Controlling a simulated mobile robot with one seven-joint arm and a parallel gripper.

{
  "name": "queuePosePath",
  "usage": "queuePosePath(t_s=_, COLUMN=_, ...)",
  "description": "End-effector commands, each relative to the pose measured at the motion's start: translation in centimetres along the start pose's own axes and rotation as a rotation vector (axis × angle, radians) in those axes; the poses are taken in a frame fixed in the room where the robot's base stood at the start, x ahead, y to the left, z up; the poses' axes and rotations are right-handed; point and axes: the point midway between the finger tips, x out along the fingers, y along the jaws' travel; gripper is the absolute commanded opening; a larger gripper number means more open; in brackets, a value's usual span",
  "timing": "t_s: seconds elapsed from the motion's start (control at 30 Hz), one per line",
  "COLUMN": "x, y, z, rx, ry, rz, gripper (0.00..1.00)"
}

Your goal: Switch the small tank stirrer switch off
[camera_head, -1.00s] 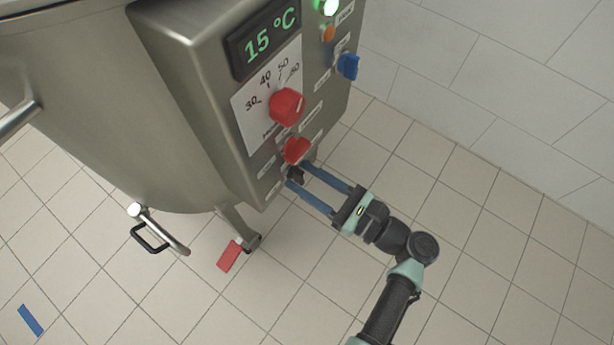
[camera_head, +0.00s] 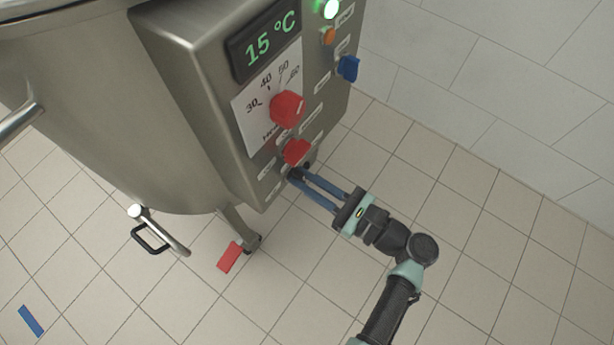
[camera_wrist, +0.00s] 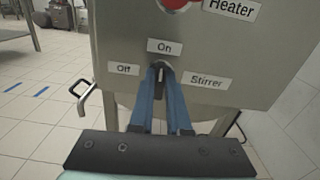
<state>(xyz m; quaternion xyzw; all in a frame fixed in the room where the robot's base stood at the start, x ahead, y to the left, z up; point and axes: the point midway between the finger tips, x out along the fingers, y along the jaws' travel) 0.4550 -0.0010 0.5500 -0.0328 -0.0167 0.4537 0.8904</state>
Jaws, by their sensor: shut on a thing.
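The stirrer switch (camera_wrist: 160,73) is a small dark knob low on the steel control box (camera_head: 205,100) of the tank (camera_head: 90,110). In the wrist view the label "On" (camera_wrist: 165,47) is above it, "Off" (camera_wrist: 124,69) to its left and "Stirrer" (camera_wrist: 207,83) to its right. My gripper (camera_head: 293,176) has its two blue fingers shut on the switch; the fingertips also show in the wrist view (camera_wrist: 160,76). The fingertips hide much of the switch. The part that shows between them seems to point up towards "On".
Just above is a red heater switch (camera_head: 296,151), then a red temperature dial (camera_head: 287,107) and a display (camera_head: 265,42) reading 15 °C. A blue switch (camera_head: 348,67), an orange light (camera_head: 328,34) and a lit green light (camera_head: 329,8) are higher right.

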Motion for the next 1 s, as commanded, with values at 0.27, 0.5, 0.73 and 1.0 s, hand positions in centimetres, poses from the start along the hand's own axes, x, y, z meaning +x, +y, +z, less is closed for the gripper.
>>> queuePosePath(t_s=0.27, x=-0.02, y=0.13, z=0.07, rx=-0.204, ry=0.0, rz=0.001, gripper=0.0)
queuePosePath(t_s=0.5, x=-0.03, y=0.25, z=-0.06, rx=-0.433, ry=0.0, rz=0.001, gripper=0.0)
queuePosePath(t_s=0.73, x=-0.03, y=0.34, z=-0.19, rx=-0.652, ry=0.0, rz=0.001, gripper=0.0)
queuePosePath(t_s=1.0, x=-0.05, y=0.42, z=-0.34, rx=-0.91, ry=0.0, rz=0.0, gripper=0.0)
